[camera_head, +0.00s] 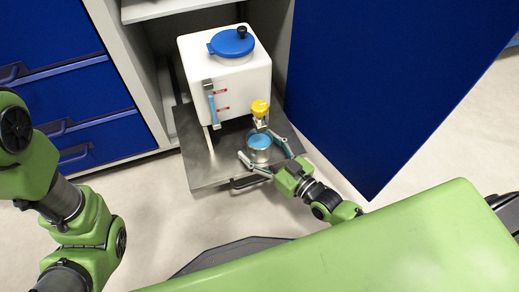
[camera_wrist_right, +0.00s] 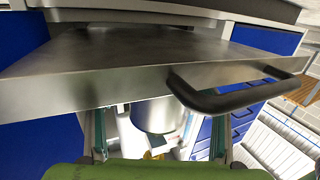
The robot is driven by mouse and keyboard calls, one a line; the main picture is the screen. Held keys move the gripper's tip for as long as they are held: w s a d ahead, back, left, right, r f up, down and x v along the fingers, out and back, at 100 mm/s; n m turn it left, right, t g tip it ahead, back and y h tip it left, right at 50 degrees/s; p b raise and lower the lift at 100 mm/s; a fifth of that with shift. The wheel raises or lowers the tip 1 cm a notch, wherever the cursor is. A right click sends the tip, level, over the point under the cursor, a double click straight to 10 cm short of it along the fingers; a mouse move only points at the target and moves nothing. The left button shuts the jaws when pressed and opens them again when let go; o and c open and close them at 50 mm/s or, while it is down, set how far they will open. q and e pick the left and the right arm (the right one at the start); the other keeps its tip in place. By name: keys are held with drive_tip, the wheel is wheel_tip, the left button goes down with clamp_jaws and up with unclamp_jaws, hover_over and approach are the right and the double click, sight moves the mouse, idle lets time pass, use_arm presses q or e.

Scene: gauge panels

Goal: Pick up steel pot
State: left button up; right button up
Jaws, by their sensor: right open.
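The steel pot (camera_head: 260,155) is a small round vessel with blue contents. It stands under the yellow-topped tap (camera_head: 260,109) of a white tank (camera_head: 226,75), on a metal shelf (camera_head: 205,174). My right gripper (camera_head: 255,143) is open, with one finger on each side of the pot; I cannot tell whether they touch it. In the right wrist view the pot (camera_wrist_right: 157,116) shows between the two fingers, partly behind the shelf edge (camera_wrist_right: 85,83). My left arm is at the left of the head view; its gripper is out of view.
The shelf has a dark handle (camera_head: 246,183) at its front edge. A blue cabinet door (camera_head: 390,80) stands open at the right. Blue drawers (camera_head: 85,110) are at the left. Bare floor (camera_head: 165,215) lies in front of the shelf.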

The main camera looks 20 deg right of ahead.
drive_tip(key=c, duration=1.4)
drive_tip(key=shift+r, duration=0.1)
drive_tip(key=shift+c, duration=0.2)
drive_tip(key=shift+r, duration=0.15)
